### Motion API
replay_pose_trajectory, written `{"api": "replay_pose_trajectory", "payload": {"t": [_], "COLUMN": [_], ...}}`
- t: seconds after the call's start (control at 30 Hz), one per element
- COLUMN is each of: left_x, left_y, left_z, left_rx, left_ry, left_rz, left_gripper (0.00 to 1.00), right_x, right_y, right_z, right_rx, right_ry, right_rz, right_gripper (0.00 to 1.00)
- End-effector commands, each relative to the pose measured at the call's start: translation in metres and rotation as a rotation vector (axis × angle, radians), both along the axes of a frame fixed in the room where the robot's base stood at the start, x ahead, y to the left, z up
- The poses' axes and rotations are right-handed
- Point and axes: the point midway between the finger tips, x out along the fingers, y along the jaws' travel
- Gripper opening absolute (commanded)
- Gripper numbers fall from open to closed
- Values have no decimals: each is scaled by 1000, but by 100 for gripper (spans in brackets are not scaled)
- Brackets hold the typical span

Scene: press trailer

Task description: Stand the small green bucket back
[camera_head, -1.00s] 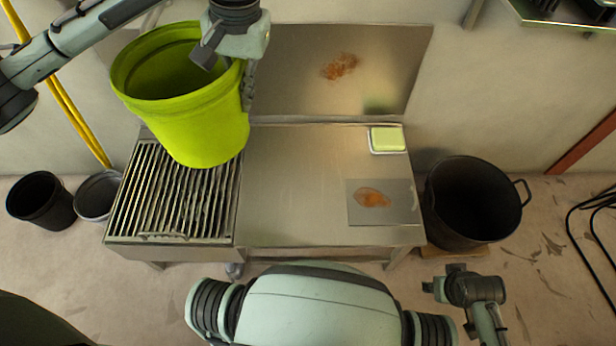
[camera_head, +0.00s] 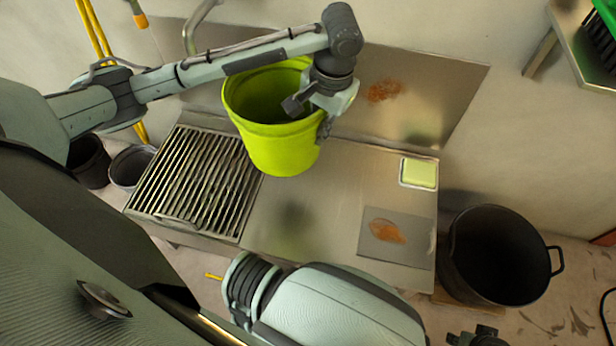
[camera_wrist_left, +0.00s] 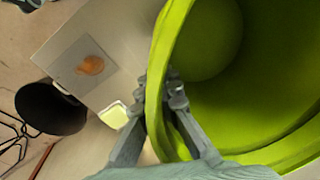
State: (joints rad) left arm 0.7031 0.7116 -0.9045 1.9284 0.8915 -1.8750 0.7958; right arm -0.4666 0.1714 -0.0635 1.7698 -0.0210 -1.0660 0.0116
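The green bucket (camera_head: 282,150) is upright and held above the steel worktop, just right of the slatted rack. My left gripper (camera_head: 325,122) is shut on the right side of its rim. In the left wrist view the fingers (camera_wrist_left: 168,92) pinch the green wall (camera_wrist_left: 215,110), one on each side. The bucket looks empty inside. My right gripper (camera_head: 474,338) shows only in part at the bottom edge, low and away from the bucket; its fingers are cut off.
The steel worktop (camera_head: 330,190) has a slatted rack (camera_head: 195,185) at left. A sponge in a dish (camera_head: 419,173) and a stained grey sheet (camera_head: 397,237) lie at right. A large black pot (camera_head: 497,257) stands beside it. Dark buckets (camera_head: 88,162) stand at far left.

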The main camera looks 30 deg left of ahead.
Motion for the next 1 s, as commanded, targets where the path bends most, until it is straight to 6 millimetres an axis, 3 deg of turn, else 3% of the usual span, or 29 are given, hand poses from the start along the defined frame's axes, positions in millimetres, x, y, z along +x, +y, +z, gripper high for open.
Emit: {"api": "replay_pose_trajectory", "payload": {"t": [0.03, 0.2, 0.5, 0.63, 1.0], "left_x": [-10, -31, -51, -45, -13], "left_y": [7, 31, 52, 37, -36], "left_z": [-17, -63, -97, -109, -156], "left_rx": [2, 7, 8, 5, 7], "left_ry": [10, 3, -8, -9, -9], "left_rz": [-15, -81, -147, -152, -151], "left_gripper": [0, 0, 0, 0, 0], "right_x": [-1, -7, -12, -9, 6], "right_y": [-1, -2, -3, -2, 3], "right_z": [-2, -15, -26, -23, 5], "right_rx": [-1, -2, -1, 2, 14], "right_ry": [2, 13, 19, 13, -13], "right_rz": [2, 6, 10, 6, -12], "right_gripper": [40, 40, 40, 40, 40]}}
